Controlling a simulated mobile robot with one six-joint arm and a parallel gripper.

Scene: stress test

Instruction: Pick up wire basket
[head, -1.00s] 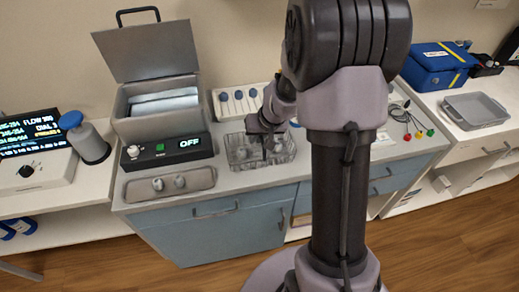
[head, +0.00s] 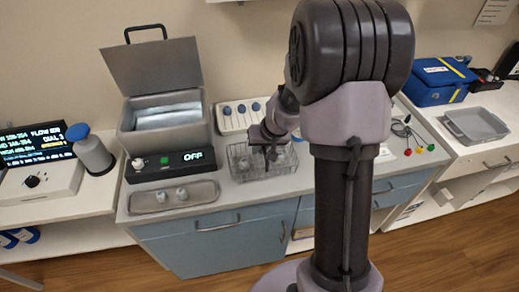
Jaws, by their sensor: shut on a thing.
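The wire basket (head: 240,165) is a clear-looking, rectangular mesh basket at the middle of the counter in the head view, just left of my arm's column. My gripper (head: 272,156) points down over the basket and is shut on it. The fingertips are small and dark here, so the exact spot they hold is hard to make out. The basket looks level. I cannot tell whether its underside touches the counter or is slightly above it.
A bath with an open lid (head: 165,112) and a control box (head: 170,165) stand left of the basket. A panel with blue knobs (head: 232,122) is behind.

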